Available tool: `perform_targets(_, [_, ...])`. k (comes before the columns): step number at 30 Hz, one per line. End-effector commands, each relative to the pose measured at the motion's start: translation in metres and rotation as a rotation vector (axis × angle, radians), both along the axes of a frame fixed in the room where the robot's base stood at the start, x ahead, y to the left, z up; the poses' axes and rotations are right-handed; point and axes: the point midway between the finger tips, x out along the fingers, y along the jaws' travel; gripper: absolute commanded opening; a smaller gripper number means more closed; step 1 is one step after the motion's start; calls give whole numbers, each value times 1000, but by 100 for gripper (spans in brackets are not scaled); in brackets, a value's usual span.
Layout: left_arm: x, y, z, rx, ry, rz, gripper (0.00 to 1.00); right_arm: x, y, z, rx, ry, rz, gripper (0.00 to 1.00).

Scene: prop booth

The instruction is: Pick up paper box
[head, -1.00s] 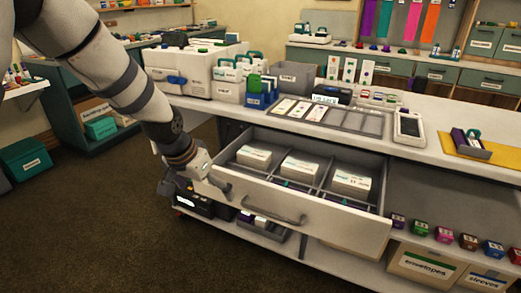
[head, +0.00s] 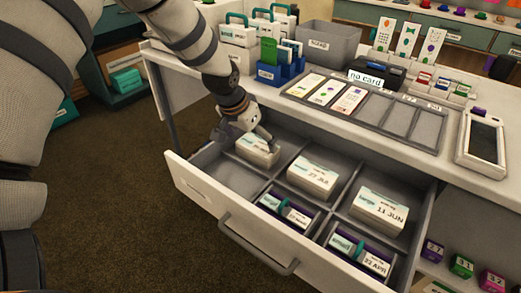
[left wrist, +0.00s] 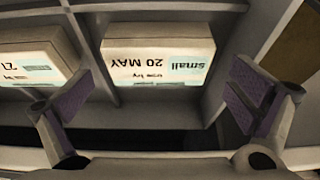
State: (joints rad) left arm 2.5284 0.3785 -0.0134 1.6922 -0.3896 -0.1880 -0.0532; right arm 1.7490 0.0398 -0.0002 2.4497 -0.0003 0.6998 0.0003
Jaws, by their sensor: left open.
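Several white paper boxes sit in the compartments of the open drawer (head: 203,190). The left box (head: 257,151) reads "small" and "20 MAY" in the left wrist view (left wrist: 157,62). The middle box (head: 313,176) also shows partly at the left of that view (left wrist: 32,65). The right box (head: 379,209) reads "11 JUN". My left gripper (head: 243,134) is at the left box, partly covering it in the head view. Its fingers (left wrist: 162,95) are spread wide, one towards each side of the 20 MAY box, with nothing held. Whether they touch it I cannot tell. My right gripper is out of view.
Drawer dividers (head: 340,192) separate the boxes. Small labelled packs (head: 284,211) lie in the front compartments. The counter (head: 284,118) above the drawer's back holds a card tray (head: 371,120), a grey bin (head: 329,45) and a handheld device (head: 482,142). The floor at left is clear.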

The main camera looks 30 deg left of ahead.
Motion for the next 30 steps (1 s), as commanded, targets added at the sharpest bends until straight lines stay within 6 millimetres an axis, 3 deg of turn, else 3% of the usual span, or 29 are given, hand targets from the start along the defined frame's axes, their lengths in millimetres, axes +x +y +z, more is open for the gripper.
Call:
perform_targets(3, [11, -3, -26, 1, 7, -2, 100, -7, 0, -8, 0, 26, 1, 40])
perform_targets(7, [18, -3, -40, 0, 3, -2, 100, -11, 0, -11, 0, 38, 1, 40])
perform_targets(14, [20, -3, -39, -1, -2, -1, 100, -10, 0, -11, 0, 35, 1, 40])
perform_targets(16, [20, -3, -39, -1, -2, -1, 88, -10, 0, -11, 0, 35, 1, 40])
perform_targets(18, [20, -3, -39, 0, -2, -1, 81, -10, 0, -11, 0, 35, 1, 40])
perform_targets(30, [21, -3, -33, 0, -5, -1, 82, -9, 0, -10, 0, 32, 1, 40])
